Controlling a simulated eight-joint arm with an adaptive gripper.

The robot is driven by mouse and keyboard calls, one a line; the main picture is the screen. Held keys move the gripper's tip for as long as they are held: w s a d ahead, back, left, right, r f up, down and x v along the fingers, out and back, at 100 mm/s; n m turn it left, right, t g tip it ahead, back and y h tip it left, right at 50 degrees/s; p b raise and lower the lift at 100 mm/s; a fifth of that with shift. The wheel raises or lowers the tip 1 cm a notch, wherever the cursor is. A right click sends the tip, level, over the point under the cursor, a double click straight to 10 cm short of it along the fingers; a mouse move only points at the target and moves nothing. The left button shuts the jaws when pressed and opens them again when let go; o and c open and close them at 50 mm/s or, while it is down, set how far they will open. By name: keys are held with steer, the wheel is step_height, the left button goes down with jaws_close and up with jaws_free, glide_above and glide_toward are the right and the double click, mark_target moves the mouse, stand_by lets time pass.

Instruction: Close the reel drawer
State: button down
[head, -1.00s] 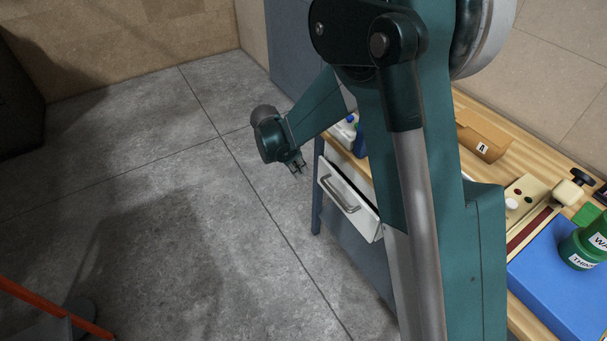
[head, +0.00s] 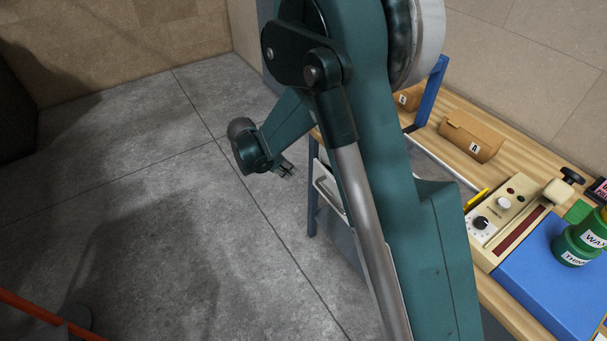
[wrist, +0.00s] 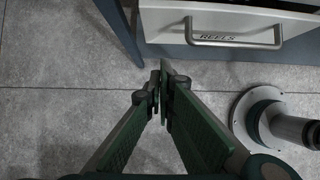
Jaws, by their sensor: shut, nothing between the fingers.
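The reel drawer (wrist: 165,22) has a pale front with a metal bar handle (wrist: 236,41) and the label REELS. It shows at the top of the wrist view. In the head view the drawer (head: 322,168) is mostly hidden behind my arm, with part of its front and handle visible; it appears to stand out from the bench. My gripper (wrist: 160,86) is shut and empty, its fingertips together over the floor, apart from the drawer front and handle. In the head view my gripper (head: 287,171) is just left of the drawer.
A bench leg (wrist: 121,30) stands left of the drawer.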

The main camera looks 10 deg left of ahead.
steer(key=shift+w+a+f+t+h, duration=0.1)
steer(key=shift+a+f+t+h, duration=0.25)
steer(key=shift+a, duration=0.3)
steer(key=shift+w+a+f+t+h, duration=0.1)
steer(key=shift+a+f+t+h, duration=0.3)
steer(key=shift+a, duration=0.3)
steer(key=shift+w+a+f+t+h, duration=0.1)
steer(key=shift+a+f+t+h, duration=0.15)
steer(key=shift+a+t, duration=0.3)
steer(key=shift+a, duration=0.1)
steer(key=shift+f, duration=0.1)
steer(key=r+b+x, duration=0.1)
steer(key=x, duration=0.5)
steer(key=w+d+r+b+x, duration=0.1)
steer(key=x, duration=0.5)
steer(key=shift+w+d+f+b, duration=0.25)
steer(key=shift+d+b, duration=0.1)
steer(key=shift+d, duration=0.1)
